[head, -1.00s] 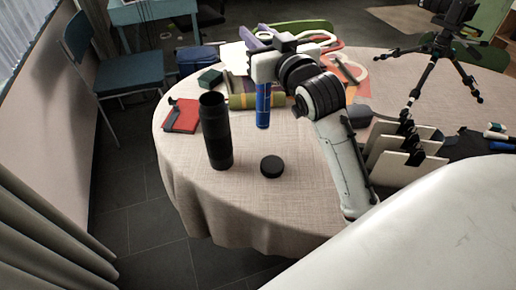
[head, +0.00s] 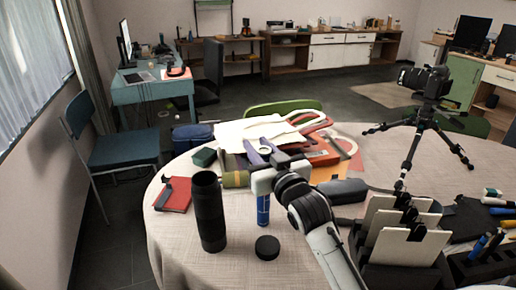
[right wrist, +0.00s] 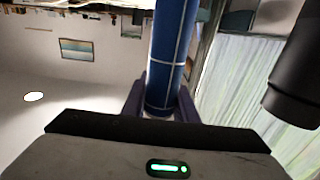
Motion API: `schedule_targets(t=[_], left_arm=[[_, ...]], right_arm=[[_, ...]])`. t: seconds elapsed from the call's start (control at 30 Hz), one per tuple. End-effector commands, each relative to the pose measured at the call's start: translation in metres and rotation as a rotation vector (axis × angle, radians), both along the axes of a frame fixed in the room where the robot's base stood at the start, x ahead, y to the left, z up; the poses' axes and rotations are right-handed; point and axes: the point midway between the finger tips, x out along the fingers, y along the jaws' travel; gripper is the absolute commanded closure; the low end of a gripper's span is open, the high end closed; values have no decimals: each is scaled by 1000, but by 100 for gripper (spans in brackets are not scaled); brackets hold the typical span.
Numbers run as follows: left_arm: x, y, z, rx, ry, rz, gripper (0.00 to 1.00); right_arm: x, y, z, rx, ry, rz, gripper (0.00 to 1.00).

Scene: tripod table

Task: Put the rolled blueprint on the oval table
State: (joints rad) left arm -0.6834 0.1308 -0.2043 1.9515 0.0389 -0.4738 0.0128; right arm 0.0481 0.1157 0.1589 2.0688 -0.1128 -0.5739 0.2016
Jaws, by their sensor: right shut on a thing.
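The rolled blueprint (head: 263,210) is a blue roll with thin light lines, held upright over the oval table (head: 190,262). My right gripper (head: 263,186) is shut on its upper part. In the right wrist view the blue roll (right wrist: 172,55) stands between the dark fingers of the gripper (right wrist: 160,105). I cannot tell whether the roll's lower end touches the cloth. My left gripper is not in view.
A tall open black tube (head: 209,215) stands left of the roll, with a round black cap (head: 267,247) in front. Books and papers (head: 265,130) are piled behind. White boards in a rack (head: 405,240) and a camera tripod (head: 415,150) stand to the right.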

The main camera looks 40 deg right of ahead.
Motion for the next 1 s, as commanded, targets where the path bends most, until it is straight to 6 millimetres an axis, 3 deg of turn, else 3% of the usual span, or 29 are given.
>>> schedule_targets(t=[0.2, 0.23, 0.33, 0.7, 0.87, 1.0], left_arm=[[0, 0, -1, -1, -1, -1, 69], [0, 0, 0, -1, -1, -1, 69], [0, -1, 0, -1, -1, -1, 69], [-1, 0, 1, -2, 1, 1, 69], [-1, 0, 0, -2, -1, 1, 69], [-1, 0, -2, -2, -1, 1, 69]], right_arm=[[0, 0, -2, 0, 0, 0, 100], [0, 0, -2, 0, 0, 0, 72], [0, 0, -2, 0, -1, 0, 55], [-1, 0, 2, 0, -1, 0, 55], [-24, 6, -1, 0, 1, 1, 55], [-55, 13, -1, 1, 2, 0, 55]])
